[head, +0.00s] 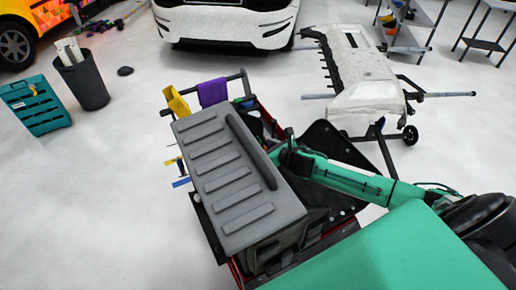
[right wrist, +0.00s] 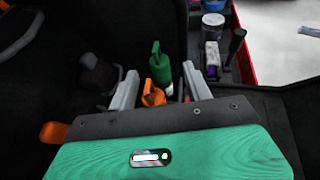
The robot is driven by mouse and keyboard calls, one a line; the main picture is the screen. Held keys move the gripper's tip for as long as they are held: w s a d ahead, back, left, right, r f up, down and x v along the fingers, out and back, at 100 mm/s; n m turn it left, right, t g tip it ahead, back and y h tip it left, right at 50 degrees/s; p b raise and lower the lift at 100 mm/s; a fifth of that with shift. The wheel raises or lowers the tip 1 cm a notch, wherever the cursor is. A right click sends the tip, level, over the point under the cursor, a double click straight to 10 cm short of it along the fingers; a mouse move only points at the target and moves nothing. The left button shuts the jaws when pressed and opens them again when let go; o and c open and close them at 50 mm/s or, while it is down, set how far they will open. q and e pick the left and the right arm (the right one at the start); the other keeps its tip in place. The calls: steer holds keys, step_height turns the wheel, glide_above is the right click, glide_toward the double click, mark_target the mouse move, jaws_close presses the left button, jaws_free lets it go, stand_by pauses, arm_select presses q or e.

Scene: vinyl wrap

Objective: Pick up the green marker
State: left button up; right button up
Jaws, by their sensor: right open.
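A green marker-like object (right wrist: 158,62) stands roughly upright in a dark compartment in the right wrist view. My right gripper (right wrist: 160,72) is open, its two grey fingers to the left and right of the green object's lower part. An orange object (right wrist: 152,95) also shows between the fingers, nearer the palm. I cannot tell whether the fingers touch either one. In the head view my right gripper (head: 287,155) reaches into the cart beside the grey lid, its fingertips hidden. The green marker cannot be made out there. My left gripper is not in view.
The cart's ribbed grey lid (head: 225,170) stands close to my right gripper. A red-edged tray (right wrist: 243,45) holds small containers at the upper right of the wrist view. An orange handle (right wrist: 54,132) lies left of the palm. A car panel on a stand (head: 365,85) is beyond.

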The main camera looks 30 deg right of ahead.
steer(key=shift+x, duration=0.9)
steer(key=shift+w+a+f, duration=0.1)
steer(key=shift+w+f, duration=0.05)
steer(key=shift+w, duration=0.2)
jaws_close()
steer(key=shift+r, duration=0.65)
step_height(320, 180, up, 27)
steer(key=b, duration=0.3)
